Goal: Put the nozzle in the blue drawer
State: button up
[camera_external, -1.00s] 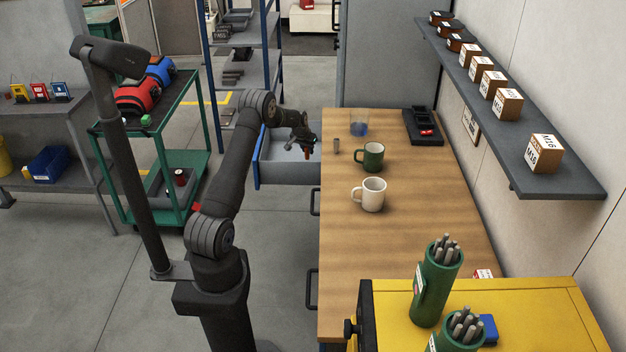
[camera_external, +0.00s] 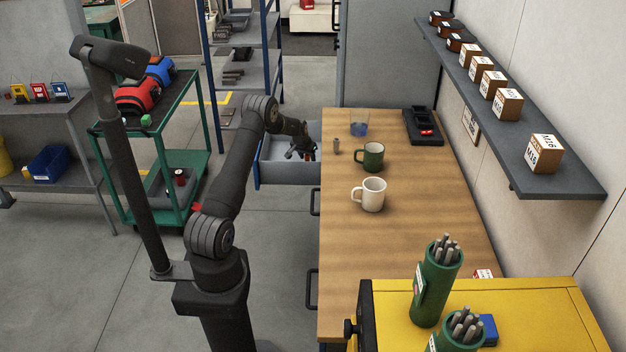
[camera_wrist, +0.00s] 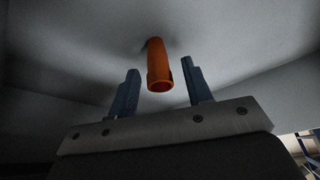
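The nozzle (camera_wrist: 158,66) is an orange tube. In the wrist view it lies between and beyond the fingertips, with a gap to each finger, against the grey inside of the drawer. I cannot tell whether it touches the drawer floor. The blue drawer (camera_external: 258,160) is pulled out at the left side of the wooden bench; its front is blue and its inside grey. My gripper (camera_external: 302,153) is over and partly inside the drawer, tilted down. The wrist view shows the gripper (camera_wrist: 160,68) open. In the external view the nozzle is too small to make out clearly.
A black tray (camera_external: 424,128) lies farther back. The drawer walls surround the gripper closely.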

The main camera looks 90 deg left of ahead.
jog(key=v, duration=1.2)
jog(key=shift+r, duration=0.2)
jog(key=x, duration=1.2)
jog(key=shift+f, duration=0.15)
notch_tip(320, 180, up, 2)
jog(key=shift+r, duration=0.7)
